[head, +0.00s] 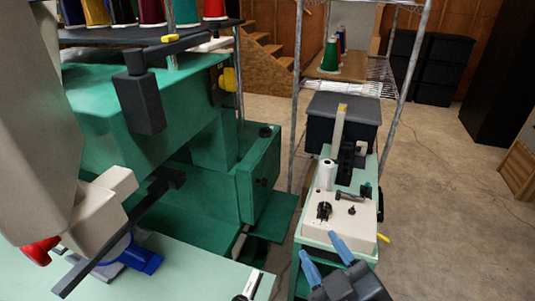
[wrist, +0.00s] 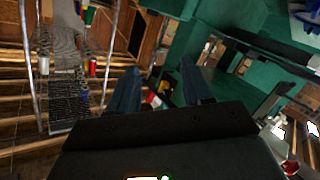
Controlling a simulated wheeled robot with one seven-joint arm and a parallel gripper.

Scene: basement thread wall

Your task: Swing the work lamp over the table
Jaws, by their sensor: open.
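A dark grey box-shaped head (head: 143,100) on a dark jointed arm with a yellow tip hangs in front of the large green machine, in the upper left of the head view. It looks like the work lamp, but I cannot be certain. My gripper (head: 318,245) is at the bottom right of the head view, apart from the lamp-like head. Its two blue fingers are spread with nothing between them. They also show spread in the wrist view (wrist: 155,75).
A cream-topped unit (head: 340,215) with a white spool stands just beyond my gripper. A dark grey bin (head: 343,118) and wire shelving (head: 355,75) are behind it. Thread cones (head: 150,10) stand on the upper left shelf. Open floor (head: 440,170) lies to the right.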

